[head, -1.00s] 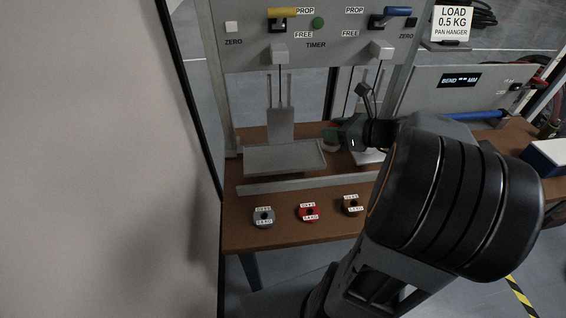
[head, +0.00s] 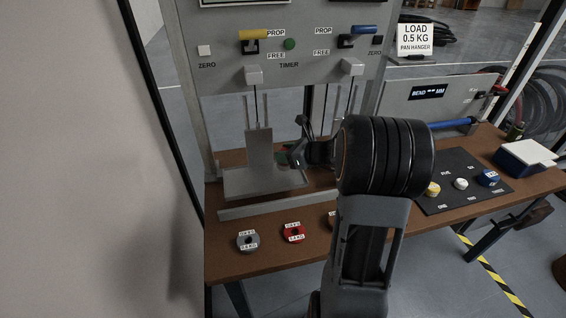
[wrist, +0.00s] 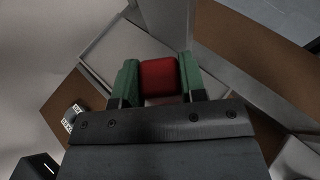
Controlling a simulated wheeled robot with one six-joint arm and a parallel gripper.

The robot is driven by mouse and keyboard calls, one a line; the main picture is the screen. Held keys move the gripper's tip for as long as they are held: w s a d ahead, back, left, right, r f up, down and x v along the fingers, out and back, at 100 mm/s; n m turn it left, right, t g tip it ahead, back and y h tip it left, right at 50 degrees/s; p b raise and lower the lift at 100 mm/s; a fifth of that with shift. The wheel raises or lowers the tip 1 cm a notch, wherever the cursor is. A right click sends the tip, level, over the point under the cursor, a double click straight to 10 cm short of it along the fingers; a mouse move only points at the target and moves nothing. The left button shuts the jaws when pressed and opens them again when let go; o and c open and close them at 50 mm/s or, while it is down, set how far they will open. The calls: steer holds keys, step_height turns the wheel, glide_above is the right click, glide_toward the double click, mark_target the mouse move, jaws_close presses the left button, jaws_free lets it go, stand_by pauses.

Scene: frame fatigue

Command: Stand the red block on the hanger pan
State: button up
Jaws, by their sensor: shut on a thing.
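The red block (wrist: 159,77) is between the green finger pads of my gripper (wrist: 158,84) in the wrist view, and the gripper is shut on it. In the head view my gripper (head: 284,158) is by the right part of the left grey pan (head: 240,186); the block is hard to make out there. The pan, with an upright plate (head: 259,150) above it, hangs below the yellow lever. A pale tray surface (wrist: 105,52) lies behind the block in the wrist view. I cannot tell whether the block touches it. My arm hides most of the right-hand pan.
A grey disc (head: 248,240) and a red disc (head: 293,232) lie at the bench front, with another disc partly hidden by my arm. A grey rail (head: 250,210) runs before the pan. A black board with coloured knobs (head: 465,205) and a blue-white box (head: 525,158) stand right.

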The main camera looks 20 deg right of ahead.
steer(key=shift+w+a+f, duration=0.1)
steer(key=shift+w+f, duration=0.15)
steer(key=shift+f, duration=0.05)
steer(key=shift+w+f, duration=0.2)
steer(key=shift+f, duration=1.45)
steer(key=shift+f+b, duration=0.1)
steer(key=shift+b, duration=0.2)
steer(key=shift+f, duration=0.15)
steer(key=o, duration=1)
steer(key=shift+o, duration=0.2)
